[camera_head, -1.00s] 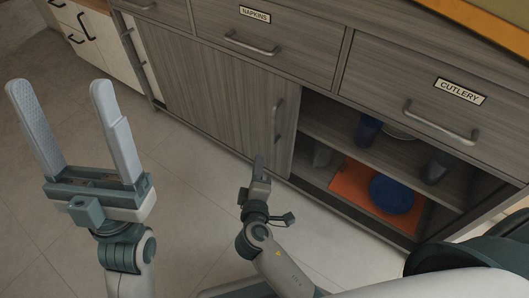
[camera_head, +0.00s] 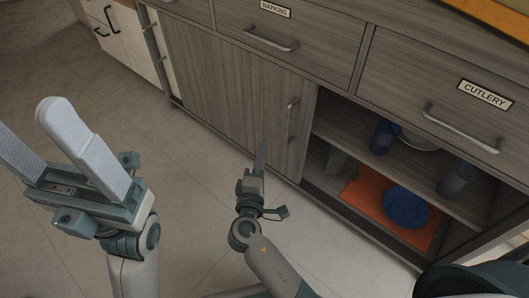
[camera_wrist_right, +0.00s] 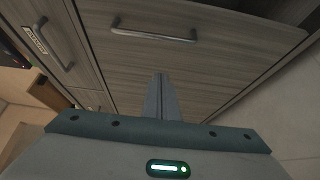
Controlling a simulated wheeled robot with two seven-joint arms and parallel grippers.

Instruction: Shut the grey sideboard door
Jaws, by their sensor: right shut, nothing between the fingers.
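The grey wood-grain sideboard door (camera_head: 230,85) covers the left part of the lower front. Its upright bar handle (camera_head: 291,118) is near its right edge. The compartment right of it is uncovered. My right gripper (camera_head: 262,150) is shut and empty, in front of the door, low and left of the handle. Whether it touches the door is unclear. In the right wrist view, the gripper's closed fingers (camera_wrist_right: 158,82) point at the door panel (camera_wrist_right: 210,75), with the handle (camera_wrist_right: 152,33) beyond them. My left gripper (camera_head: 30,118) is open and empty over the floor at left.
The open compartment holds a blue plate (camera_head: 405,206) on an orange mat (camera_head: 366,200), and a blue cup (camera_head: 384,136) on the shelf. Drawers labelled NAPKINS (camera_head: 275,9) and CUTLERY (camera_head: 486,94) sit above. The tiled floor (camera_head: 190,190) in front is clear.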

